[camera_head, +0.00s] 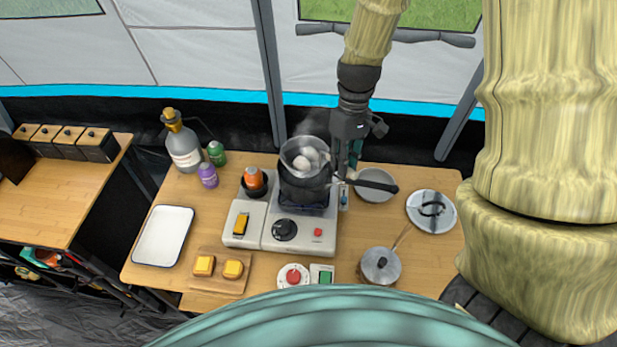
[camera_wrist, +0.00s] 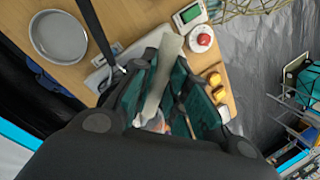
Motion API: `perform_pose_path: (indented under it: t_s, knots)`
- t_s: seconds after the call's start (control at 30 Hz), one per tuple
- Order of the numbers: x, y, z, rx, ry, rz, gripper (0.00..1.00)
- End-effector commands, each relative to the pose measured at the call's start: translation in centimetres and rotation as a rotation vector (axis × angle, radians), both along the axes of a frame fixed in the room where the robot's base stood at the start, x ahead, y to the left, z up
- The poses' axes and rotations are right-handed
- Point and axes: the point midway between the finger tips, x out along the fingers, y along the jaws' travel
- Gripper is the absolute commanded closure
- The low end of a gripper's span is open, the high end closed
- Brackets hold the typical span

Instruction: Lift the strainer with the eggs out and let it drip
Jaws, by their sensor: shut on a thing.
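The strainer (camera_head: 294,146) is a pale, see-through bowl at the mouth of the dark pot (camera_head: 303,190), with its rim above the pot's rim. Whitish eggs (camera_head: 308,157) lie in it. The pot stands on the stove (camera_head: 268,235), and its long handle points right. My gripper (camera_head: 345,172) is just right of the strainer. In the wrist view my gripper (camera_wrist: 160,95) is shut around the flat, light strainer handle (camera_wrist: 163,72). I cannot tell whether the strainer's underside is clear of the water. The strainer bowl is hidden in the wrist view.
A grey bowl (camera_head: 375,190) stands right of the pot, close to its handle. A round lid (camera_head: 445,213) and a small saucepan (camera_head: 381,266) are farther right. A white tray (camera_head: 163,236) lies empty at left.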

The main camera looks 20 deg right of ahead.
Motion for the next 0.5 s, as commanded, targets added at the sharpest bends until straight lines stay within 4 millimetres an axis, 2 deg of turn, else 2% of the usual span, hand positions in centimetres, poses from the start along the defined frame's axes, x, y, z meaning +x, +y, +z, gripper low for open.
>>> perform_pose_path:
  t_s: [0.1, 0.5]
  knots:
    - [0.0, 0.0, 1.0, 0.0, -0.001, 0.0, 1.0]
    - [0.1, 0.0, 3.1, 0.0, -0.002, 0.001, 1.0]
